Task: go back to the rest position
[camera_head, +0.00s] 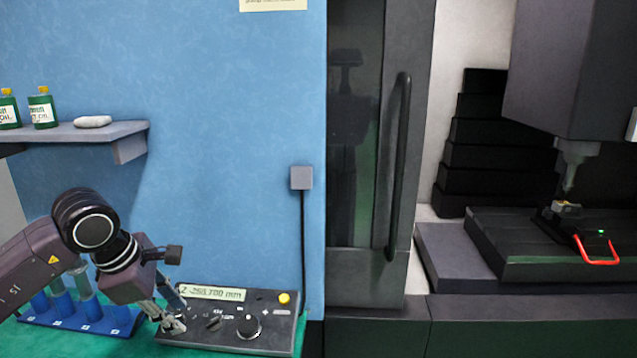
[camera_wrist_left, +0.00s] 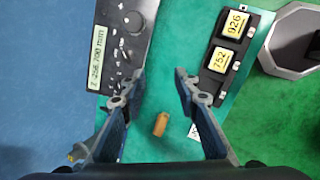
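My left gripper (camera_head: 174,326) hangs low at the left of the head view, in front of the control box (camera_head: 267,326) with a lit readout, knobs and a yellow button. In the left wrist view my left gripper (camera_wrist_left: 153,88) has its two fingers wide apart with nothing held between them. A small brown cylinder (camera_wrist_left: 160,124) shows between the fingers, over the green surface (camera_wrist_left: 150,145); I cannot tell its exact height. The control box (camera_wrist_left: 124,50) is at the upper left there. My right gripper is in neither view.
A blue rack (camera_head: 115,327) with blue cylinders stands beside my left arm. A shelf (camera_head: 115,130) with bottles is above. The machine (camera_head: 560,260), with its dark bed and a red handle (camera_head: 597,262), stands at the right. A black unit with yellow displays (camera_wrist_left: 228,42) lies nearby.

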